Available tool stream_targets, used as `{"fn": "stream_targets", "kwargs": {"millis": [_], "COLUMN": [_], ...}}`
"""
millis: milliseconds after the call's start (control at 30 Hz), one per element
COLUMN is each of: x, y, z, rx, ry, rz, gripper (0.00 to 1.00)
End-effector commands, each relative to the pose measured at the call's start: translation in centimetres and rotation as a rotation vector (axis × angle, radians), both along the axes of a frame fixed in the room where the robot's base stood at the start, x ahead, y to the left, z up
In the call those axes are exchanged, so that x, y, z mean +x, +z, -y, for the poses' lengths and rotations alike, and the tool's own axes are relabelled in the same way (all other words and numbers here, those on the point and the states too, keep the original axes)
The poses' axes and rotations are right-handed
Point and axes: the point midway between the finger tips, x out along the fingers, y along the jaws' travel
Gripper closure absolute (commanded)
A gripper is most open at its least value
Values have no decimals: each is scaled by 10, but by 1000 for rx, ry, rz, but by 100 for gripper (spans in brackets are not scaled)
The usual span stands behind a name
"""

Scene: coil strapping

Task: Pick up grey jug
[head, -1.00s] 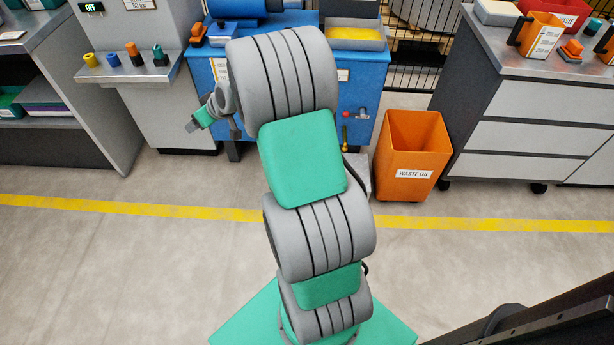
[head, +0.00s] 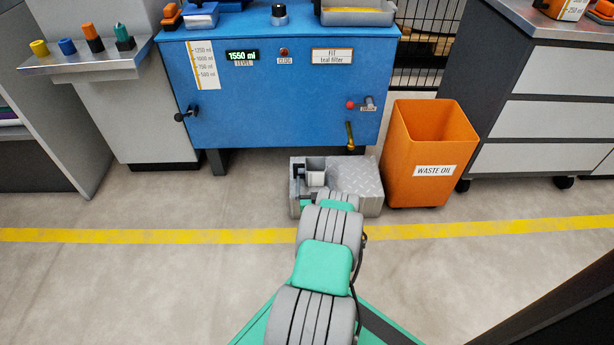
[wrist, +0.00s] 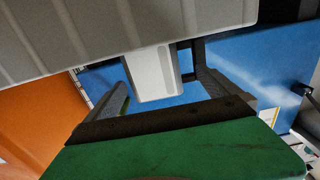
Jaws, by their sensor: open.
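The grey jug (head: 316,171) is small and light grey. In the head view it stands at the left part of a low grey block on the floor before the blue cabinet, partly hidden by dark parts beside it. In the wrist view, which is turned upside down, the jug (wrist: 152,75) shows as a pale block between the two fingers. My gripper (wrist: 161,84) is open, with one dark finger on each side of the jug. I cannot tell whether either finger touches it. In the head view my arm reaches down to the block and hides most of the gripper.
The grey block (head: 356,182) with a tread-plate top stands under a yellow-handled tap (head: 350,137) of the blue cabinet (head: 270,105). An orange waste oil bin (head: 428,160) stands close on the right. Clear floor lies to the left, along the yellow line (head: 150,235).

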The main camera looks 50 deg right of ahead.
Motion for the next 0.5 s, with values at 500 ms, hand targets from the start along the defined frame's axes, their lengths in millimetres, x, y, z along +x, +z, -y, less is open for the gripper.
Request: {"fn": "stream_targets", "kwargs": {"millis": [500], "x": [32], "y": [-1], "z": [42], "rx": [1], "ry": [-3], "rz": [-1], "gripper": [0]}}
